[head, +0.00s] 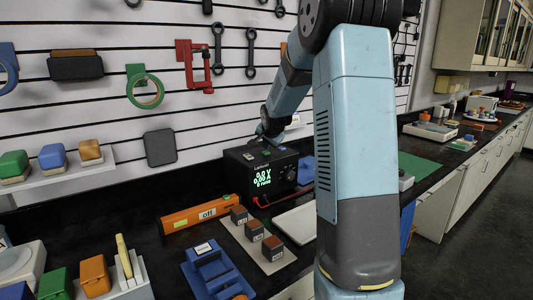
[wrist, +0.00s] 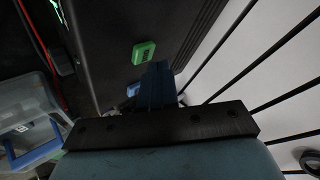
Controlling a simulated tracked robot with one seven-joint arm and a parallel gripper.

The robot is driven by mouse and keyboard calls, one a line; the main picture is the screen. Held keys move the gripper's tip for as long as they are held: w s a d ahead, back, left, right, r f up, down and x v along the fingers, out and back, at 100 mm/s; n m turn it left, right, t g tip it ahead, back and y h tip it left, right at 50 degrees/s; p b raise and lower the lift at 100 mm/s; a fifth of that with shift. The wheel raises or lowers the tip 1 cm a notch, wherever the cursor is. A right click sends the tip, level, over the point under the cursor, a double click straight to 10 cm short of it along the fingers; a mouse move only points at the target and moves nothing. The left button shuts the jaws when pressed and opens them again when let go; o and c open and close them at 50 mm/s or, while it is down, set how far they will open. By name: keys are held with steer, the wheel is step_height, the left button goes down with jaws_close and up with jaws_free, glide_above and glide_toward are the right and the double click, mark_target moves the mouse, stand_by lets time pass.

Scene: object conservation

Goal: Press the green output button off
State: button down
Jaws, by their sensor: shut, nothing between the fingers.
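A black power supply box (head: 240,178) with a lit green numeric display stands on the bench by the back wall. On its top is a small green button (head: 266,152); it also shows in the wrist view as a green block with lettering (wrist: 143,52). A blue button (head: 280,149) sits beside it and is partly hidden by my fingers in the wrist view (wrist: 132,89). My gripper (head: 264,141) is above the box top, near the buttons. In the wrist view its fingers (wrist: 158,72) are together and empty, just beside the green button. I cannot tell whether they touch it.
An orange bar labelled "off" (head: 205,214) lies left of the box. Several small blocks stand on a pale board (head: 256,245) in front. A blue holder (head: 205,266) is nearer. A slatted wall (head: 120,105) with hanging tools is close behind.

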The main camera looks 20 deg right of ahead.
mark_target(267, 153)
steer(key=shift+r, duration=3.05)
